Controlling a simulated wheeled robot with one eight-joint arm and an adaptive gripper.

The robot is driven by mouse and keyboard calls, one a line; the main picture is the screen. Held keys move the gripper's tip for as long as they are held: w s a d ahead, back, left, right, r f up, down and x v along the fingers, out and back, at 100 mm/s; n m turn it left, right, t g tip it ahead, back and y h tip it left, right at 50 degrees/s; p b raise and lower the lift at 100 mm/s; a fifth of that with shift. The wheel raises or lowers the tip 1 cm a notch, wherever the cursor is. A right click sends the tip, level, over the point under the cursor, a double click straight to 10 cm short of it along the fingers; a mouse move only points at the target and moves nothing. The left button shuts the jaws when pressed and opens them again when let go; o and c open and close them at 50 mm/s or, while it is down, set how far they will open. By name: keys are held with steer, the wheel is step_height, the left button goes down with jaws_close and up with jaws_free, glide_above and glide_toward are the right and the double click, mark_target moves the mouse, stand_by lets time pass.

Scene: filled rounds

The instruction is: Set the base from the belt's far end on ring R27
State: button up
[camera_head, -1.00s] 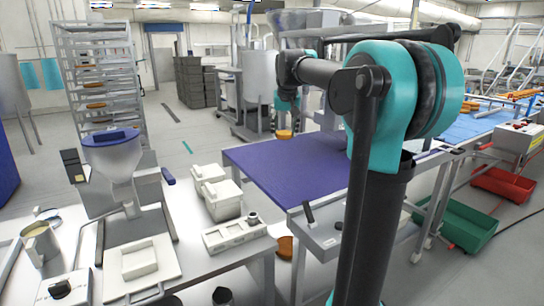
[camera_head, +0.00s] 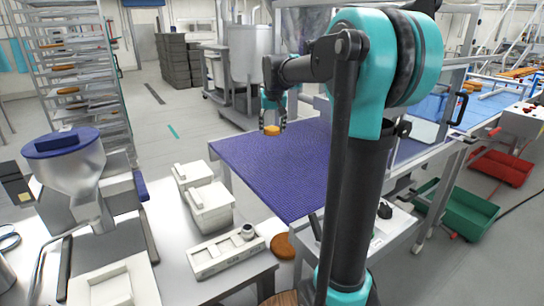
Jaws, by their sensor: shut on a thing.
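My gripper (camera_head: 272,124) hangs at the end of my arm, near the picture's middle, with its fingers down. It is shut on a small round orange-brown base (camera_head: 272,130), held over the far left part of the blue-purple belt (camera_head: 265,165). The height above the belt is hard to judge. Ring R27 cannot be made out; no ring label is readable. A brown round disc (camera_head: 283,246) shows between the left table and the belt, low down.
A white table (camera_head: 215,286) at left carries a hopper machine (camera_head: 72,165), white lidded boxes (camera_head: 208,207) and a slotted block (camera_head: 226,252). A tray rack (camera_head: 80,85) stands behind. Green (camera_head: 458,208) and red (camera_head: 500,168) bins sit at right. My arm hides part of the belt.

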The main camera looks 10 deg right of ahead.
mark_target(272, 161)
step_height(272, 161, down, 12)
steer(key=shift+f, duration=0.1)
stand_by(0.4)
steer(key=o, duration=0.8)
